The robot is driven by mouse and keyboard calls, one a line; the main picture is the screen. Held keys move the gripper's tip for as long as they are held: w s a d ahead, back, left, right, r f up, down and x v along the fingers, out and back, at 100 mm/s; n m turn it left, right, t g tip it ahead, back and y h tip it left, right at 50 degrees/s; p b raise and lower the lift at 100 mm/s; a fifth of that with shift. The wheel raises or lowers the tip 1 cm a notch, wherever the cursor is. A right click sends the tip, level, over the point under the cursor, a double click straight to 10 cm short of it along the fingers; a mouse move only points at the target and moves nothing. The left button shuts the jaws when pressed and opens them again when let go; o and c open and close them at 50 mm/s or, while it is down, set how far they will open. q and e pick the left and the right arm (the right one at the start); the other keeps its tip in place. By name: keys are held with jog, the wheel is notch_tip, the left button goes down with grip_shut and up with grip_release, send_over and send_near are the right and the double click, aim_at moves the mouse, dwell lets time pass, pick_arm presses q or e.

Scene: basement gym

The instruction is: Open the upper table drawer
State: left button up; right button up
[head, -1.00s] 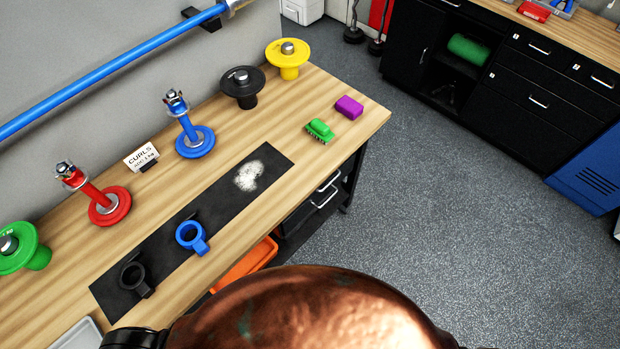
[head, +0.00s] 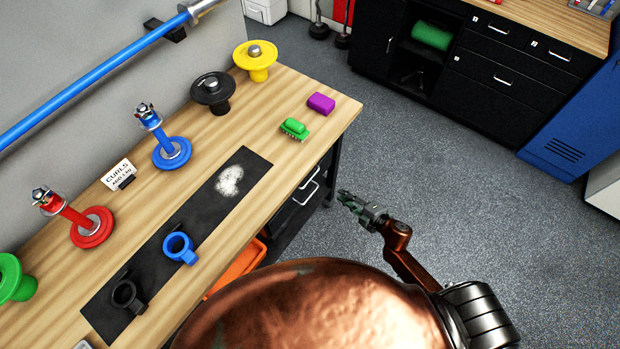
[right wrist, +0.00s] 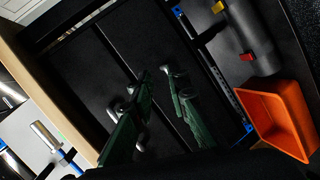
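The black drawer unit sits under the right end of the wooden table (head: 325,127). Its upper drawer has a metal bar handle (head: 310,177), with a second handle (head: 307,194) on the drawer below. Both drawers look shut. My right gripper (head: 346,197) is in the air to the right of the handles, apart from them in the head view. In the right wrist view, its two green fingers (right wrist: 160,84) are spread and point at the drawer fronts. The upper drawer front (right wrist: 85,75) shows there, its handle partly hidden by a finger. My left gripper is out of view.
An orange bin (head: 238,268) stands under the table, left of the drawers. The floor (head: 440,180) right of the table is clear up to the black cabinets (head: 500,75).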

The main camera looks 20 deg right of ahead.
aim_at(310, 178)
jog(key=a+r+n+y, duration=0.4)
jog(key=a+r+n, duration=0.3)
jog(key=r, duration=0.4)
jog(key=shift+m, duration=0.5)
jog(key=x, duration=0.8)
jog(key=shift+a+f, duration=0.1)
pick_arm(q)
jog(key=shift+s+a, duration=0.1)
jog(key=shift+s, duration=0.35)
pick_arm(e)
jog(key=shift+c, duration=0.4)
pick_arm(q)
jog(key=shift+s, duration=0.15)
pick_arm(e)
grip_shut()
